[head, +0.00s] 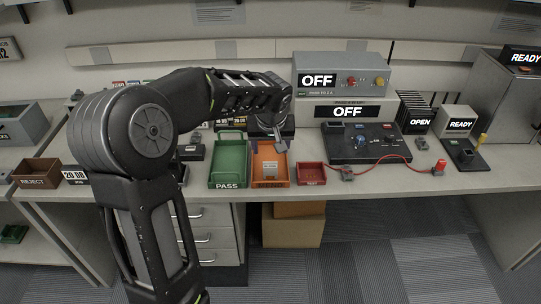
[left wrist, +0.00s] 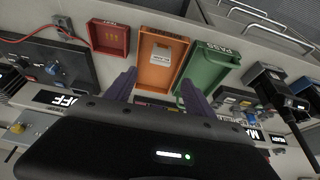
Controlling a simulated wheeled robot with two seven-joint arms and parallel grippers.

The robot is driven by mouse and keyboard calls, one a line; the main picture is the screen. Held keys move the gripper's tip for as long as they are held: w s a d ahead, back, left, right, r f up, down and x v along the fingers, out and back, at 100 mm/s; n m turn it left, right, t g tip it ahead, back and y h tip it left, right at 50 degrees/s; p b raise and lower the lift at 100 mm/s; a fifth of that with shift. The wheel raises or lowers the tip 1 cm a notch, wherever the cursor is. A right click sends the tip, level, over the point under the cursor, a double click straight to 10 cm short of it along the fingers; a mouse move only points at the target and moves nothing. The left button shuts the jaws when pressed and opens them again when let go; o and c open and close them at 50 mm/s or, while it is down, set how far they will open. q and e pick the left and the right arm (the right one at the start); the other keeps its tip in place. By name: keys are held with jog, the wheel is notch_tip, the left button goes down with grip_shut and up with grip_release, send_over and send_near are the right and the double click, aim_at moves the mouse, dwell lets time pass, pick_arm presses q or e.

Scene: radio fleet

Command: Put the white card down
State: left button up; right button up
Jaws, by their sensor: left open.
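The white card (head: 270,168) lies in the orange tray (head: 270,184), and the tray's front label is hard to read. The left wrist view shows the card (left wrist: 161,56) flat on the floor of the orange tray (left wrist: 149,78). My left gripper (head: 268,144) is over the back part of that tray, above and behind the card. In the left wrist view, its two fingers (left wrist: 157,84) stand apart with nothing between them. The card is clear of the fingers. My right gripper is in neither view.
The green PASS tray (head: 228,183) stands left of the orange one, and a small red tray (head: 311,181) stands to its right. A control panel with a red cable (head: 368,143) is farther right. A brown REJECT box (head: 38,172) is at far left.

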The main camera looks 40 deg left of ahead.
pick_arm(q)
jog(key=shift+s+d+r, duration=0.15)
jog(key=shift+r, duration=0.3)
dwell(0.5)
jog(key=s+d+f+m+g+h, duration=0.1)
jog(key=s+d+f+m+h, duration=0.2)
jog(key=d+f, duration=0.85)
jog(key=s+d+f+m+g+h, duration=0.1)
jog(key=s+d+f+h, duration=0.25)
jog(key=d+f, duration=0.85)
jog(key=s+d+f, duration=0.3)
jog(key=s, duration=0.3)
jog(key=s+d+f+m, duration=0.1)
jog(key=s+d+f, duration=0.2)
jog(key=s, duration=0.3)
jog(key=s+d+f+g, duration=0.1)
jog(key=s+d+f, duration=0.2)
jog(key=s+f, duration=0.2)
jog(key=shift+s+m, duration=0.3)
jog(key=shift+s, duration=0.45)
jog(key=shift+f+h, duration=0.1)
jog(key=shift+h, duration=0.15)
jog(key=shift+c, duration=0.3)
